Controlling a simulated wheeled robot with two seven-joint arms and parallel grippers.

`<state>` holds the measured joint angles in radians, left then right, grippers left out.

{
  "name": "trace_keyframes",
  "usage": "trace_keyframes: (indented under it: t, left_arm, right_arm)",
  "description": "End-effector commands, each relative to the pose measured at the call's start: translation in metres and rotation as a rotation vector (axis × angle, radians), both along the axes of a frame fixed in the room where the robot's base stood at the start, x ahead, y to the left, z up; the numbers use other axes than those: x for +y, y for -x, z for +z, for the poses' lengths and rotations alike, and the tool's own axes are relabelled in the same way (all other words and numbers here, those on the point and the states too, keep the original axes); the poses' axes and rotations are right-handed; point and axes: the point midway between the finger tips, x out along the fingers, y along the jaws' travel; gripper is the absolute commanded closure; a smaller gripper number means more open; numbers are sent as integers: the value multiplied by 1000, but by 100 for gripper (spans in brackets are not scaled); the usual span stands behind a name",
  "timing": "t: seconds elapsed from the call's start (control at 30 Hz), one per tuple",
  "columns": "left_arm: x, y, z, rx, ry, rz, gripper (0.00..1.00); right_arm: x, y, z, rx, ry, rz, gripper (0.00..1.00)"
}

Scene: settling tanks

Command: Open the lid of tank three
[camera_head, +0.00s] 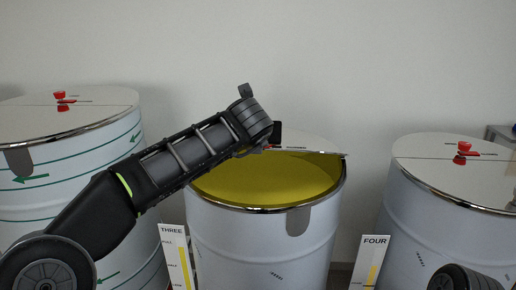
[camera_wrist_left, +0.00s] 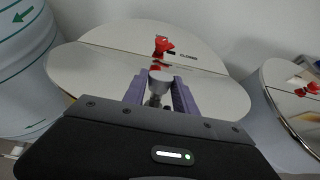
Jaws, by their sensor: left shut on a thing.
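Tank three (camera_head: 260,240) is the white drum in the middle of the head view, beside the sign marked THREE (camera_head: 172,240). Its front opening is uncovered and shows a yellow interior (camera_head: 270,180). Its metal lid (camera_head: 310,143) shows as a thin strip at the back; the wrist view shows the lid's top (camera_wrist_left: 100,60), with a red catch (camera_wrist_left: 163,46) near the word CLOSED. My left gripper (camera_head: 268,140) is over the tank's rear; in the wrist view its purple fingers (camera_wrist_left: 160,97) are shut on a grey knob (camera_wrist_left: 160,77). My right gripper is out of view.
A striped tank (camera_head: 70,150) stands close on the left. Another tank (camera_head: 440,220), by the sign marked FOUR (camera_head: 373,255), stands on the right. Both have closed lids with red catches. A pale wall rises behind. Part of my right arm shows at the lower right.

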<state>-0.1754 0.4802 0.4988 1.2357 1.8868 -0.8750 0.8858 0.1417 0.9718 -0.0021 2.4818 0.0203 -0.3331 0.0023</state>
Motion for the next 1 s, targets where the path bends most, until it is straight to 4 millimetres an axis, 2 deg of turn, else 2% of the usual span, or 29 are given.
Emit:
trace_keyframes:
  t: [0.4, 1.0]
  left_arm:
    - [-1, -17, 21, 100, 1, -1, 100]
    - [0, -20, 25, 117, -3, -1, 100]
  right_arm:
    - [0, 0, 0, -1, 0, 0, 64]
    - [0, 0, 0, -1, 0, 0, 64]
